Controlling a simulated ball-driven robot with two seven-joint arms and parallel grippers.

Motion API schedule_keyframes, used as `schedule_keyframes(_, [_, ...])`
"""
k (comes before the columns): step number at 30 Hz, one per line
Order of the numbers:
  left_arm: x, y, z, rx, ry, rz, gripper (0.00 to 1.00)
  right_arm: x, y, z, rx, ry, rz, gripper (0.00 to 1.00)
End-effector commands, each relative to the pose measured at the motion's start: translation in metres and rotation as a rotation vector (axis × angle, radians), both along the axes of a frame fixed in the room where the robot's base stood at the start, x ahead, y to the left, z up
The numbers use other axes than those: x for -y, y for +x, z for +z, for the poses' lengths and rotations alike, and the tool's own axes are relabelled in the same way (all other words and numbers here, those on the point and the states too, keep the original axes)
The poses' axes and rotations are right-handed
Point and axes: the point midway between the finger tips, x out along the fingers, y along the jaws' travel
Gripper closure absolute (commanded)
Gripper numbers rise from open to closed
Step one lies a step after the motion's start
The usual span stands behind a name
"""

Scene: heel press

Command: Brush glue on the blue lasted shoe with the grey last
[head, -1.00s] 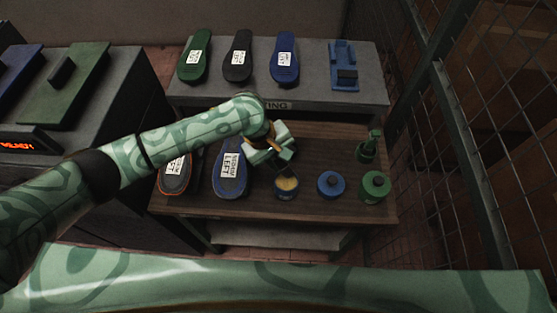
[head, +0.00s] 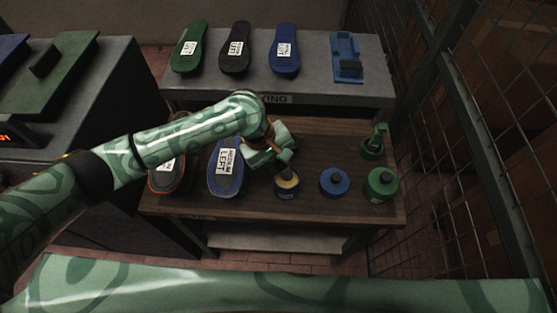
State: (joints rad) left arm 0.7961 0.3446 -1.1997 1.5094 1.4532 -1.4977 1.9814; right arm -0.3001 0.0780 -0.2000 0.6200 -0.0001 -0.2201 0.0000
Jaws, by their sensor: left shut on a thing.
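A blue shoe (head: 226,184) lies on the brown wooden table, with a white label reading LEFT on it. A grey last cannot be made out clearly. An open glue pot (head: 287,190) with yellowish contents stands to its right. My left gripper (head: 281,154) is just above and behind the pot, shut on what looks like a brush (head: 270,139). Its brown handle shows at the jaws, and its lower end points down towards the pot. I cannot tell whether the bristles touch the glue. My right gripper is not in view.
An orange-edged shoe (head: 166,187) lies at the left, partly behind my arm. A blue pot (head: 334,182), a green pot (head: 381,185) and a green bottle-like item (head: 373,145) stand at the right. Several soles and a blue fixture (head: 347,60) sit on the grey rear shelf.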

Motion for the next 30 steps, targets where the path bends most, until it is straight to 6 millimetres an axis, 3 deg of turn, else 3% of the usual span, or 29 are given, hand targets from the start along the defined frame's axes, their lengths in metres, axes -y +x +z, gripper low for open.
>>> schedule_keyframes(30, [0.0003, -0.0003, -0.0084, -0.002, 0.0, 0.0, 0.98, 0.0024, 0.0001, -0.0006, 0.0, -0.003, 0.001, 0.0])
